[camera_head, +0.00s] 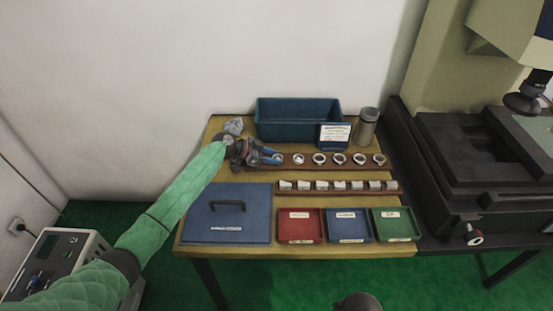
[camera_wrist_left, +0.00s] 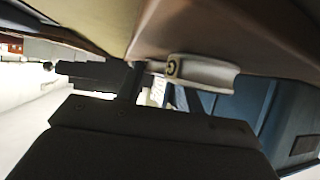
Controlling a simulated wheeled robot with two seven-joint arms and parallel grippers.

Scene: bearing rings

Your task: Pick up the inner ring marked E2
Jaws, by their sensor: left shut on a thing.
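My left gripper (camera_head: 274,158) reaches over the left end of the rear brown rack (camera_head: 310,167). It is shut on a pale metal ring, which shows edge-on in the left wrist view (camera_wrist_left: 205,73) against the brown rack surface. No mark can be read on it. The gripper hides the ring in the head view. Several silver rings (camera_head: 340,158) stand in a row along the rear rack to the right of the gripper. Their marks are too small to read, so I cannot tell which is E2.
A front rack (camera_head: 393,190) holds several pale pieces. Red (camera_head: 300,239), blue (camera_head: 348,238) and green (camera_head: 396,237) trays and a blue lidded box (camera_head: 226,222) stand nearer. A blue bin (camera_head: 299,107), white sign (camera_head: 335,134) and grey canister (camera_head: 367,127) stand behind.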

